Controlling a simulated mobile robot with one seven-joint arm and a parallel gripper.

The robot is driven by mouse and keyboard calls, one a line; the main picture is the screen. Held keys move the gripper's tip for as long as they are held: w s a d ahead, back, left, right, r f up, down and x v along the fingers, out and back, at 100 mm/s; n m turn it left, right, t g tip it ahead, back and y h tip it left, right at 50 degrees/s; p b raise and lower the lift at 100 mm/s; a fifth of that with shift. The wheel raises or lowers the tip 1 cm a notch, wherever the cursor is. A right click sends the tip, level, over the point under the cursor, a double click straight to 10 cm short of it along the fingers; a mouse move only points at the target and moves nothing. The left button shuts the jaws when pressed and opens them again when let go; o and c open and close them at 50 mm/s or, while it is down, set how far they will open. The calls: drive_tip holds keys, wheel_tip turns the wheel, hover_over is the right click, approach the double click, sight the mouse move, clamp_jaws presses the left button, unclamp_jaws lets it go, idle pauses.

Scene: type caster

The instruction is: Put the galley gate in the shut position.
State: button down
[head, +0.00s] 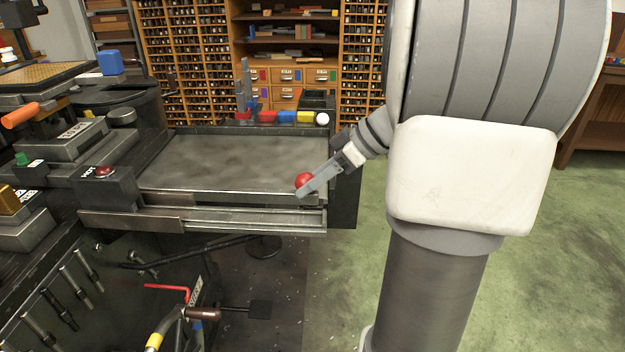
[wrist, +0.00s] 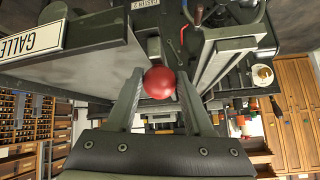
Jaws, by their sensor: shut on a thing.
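The galley (head: 225,160) is a flat grey metal tray with a low rim in the middle of the head view. A red ball knob (head: 304,180) is at its front right corner; I take it as the handle of the galley gate. The red knob (wrist: 159,84) also shows in the wrist view between the two fingers. My gripper (head: 302,189) is shut on the knob, coming from the right. The gate's own bar is partly hidden by my fingers and the knob, so I cannot tell its exact position.
A metal rail (head: 250,217) runs along the galley's front. Small coloured blocks (head: 287,117) and a white ball (head: 322,118) stand behind the galley. A box with a red button (head: 104,172) is at left. Type cabinets (head: 190,60) stand behind. The green floor at right is clear.

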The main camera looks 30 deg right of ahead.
drive_tip(key=shift+c, duration=1.8)
unclamp_jaws()
drive_tip(key=shift+s+d+f, duration=0.1)
drive_tip(key=shift+d+f, duration=0.1)
drive_tip(key=shift+f, duration=0.3)
drive_tip(key=shift+o, duration=0.3)
drive_tip(key=shift+a+r, duration=0.1)
drive_tip(key=shift+r, duration=0.1)
drive_tip(key=p+v, duration=0.4)
drive_tip(key=v, duration=1.3)
drive_tip(key=shift+p, duration=0.4)
drive_tip(key=shift+r, duration=0.1)
